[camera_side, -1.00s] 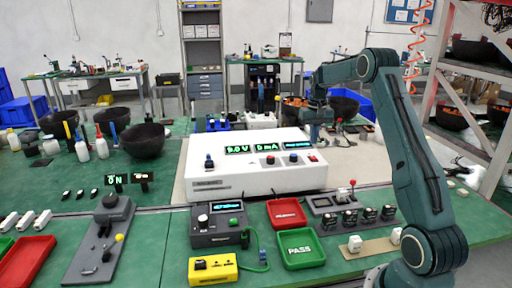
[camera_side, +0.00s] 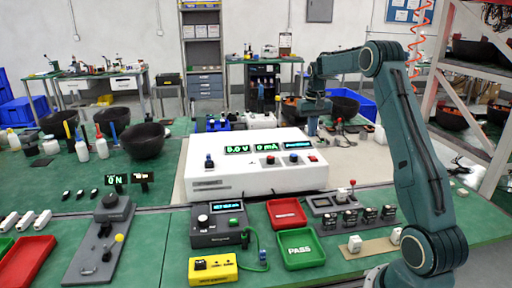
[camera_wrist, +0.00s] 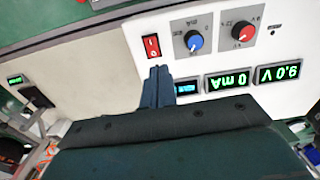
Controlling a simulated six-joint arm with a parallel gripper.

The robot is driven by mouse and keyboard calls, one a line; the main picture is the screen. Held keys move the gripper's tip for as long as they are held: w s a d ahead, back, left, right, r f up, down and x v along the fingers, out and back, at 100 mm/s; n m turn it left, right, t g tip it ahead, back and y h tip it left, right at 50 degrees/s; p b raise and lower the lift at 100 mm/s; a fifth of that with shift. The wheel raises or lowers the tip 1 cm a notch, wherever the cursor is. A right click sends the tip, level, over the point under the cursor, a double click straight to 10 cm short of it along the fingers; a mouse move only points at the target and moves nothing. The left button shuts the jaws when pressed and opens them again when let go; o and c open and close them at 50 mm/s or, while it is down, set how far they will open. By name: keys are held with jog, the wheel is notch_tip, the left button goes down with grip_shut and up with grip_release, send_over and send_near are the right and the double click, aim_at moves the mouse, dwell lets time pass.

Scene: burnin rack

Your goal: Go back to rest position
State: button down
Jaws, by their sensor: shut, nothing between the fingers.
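My gripper (camera_wrist: 157,88) is shut and empty in the wrist view, its fingers together in front of the power supply's panel. In the side view my gripper (camera_side: 313,126) hangs at the far right corner of the white power supply (camera_side: 236,179), partly hidden behind it. The wrist view shows the supply's red rocker switch (camera_wrist: 151,46), blue knob (camera_wrist: 194,40) and red knob (camera_wrist: 243,32) close to the fingers. Contact cannot be told. The supply's displays (camera_wrist: 230,82) read 9.0 V and 0 mA in the wrist view.
A dark meter box (camera_side: 219,225), yellow box (camera_side: 212,269), red tray (camera_side: 286,213) and green PASS tray (camera_side: 300,250) stand in front of the supply. Small sockets sit right of them. Black bowls (camera_side: 145,141) stand left. A metal shelf (camera_side: 455,70) rises at the right.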

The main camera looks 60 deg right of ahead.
jog(key=s+a+r+n+t, duration=0.15)
jog(key=a+r, duration=0.25)
jog(key=a, duration=0.4)
jog(key=s+a+r+n, duration=0.15)
jog(key=a+r, duration=0.25)
jog(key=a, duration=0.4)
jog(key=s+a+r+n+t, duration=0.1)
jog(key=s+a+r, duration=0.1)
jog(key=a+r, duration=0.35)
jog(key=s+a+f+n+t, duration=0.1)
jog(key=s+a+f+n, duration=0.1)
jog(key=s+a, duration=0.6)
jog(key=s+a+f+n+t, duration=0.2)
jog(key=s+a+f, duration=0.1)
jog(key=s+a, duration=0.5)
jog(key=shift+s+n, duration=0.4)
jog(key=shift+s, duration=0.3)
jog(key=shift+f, duration=0.1)
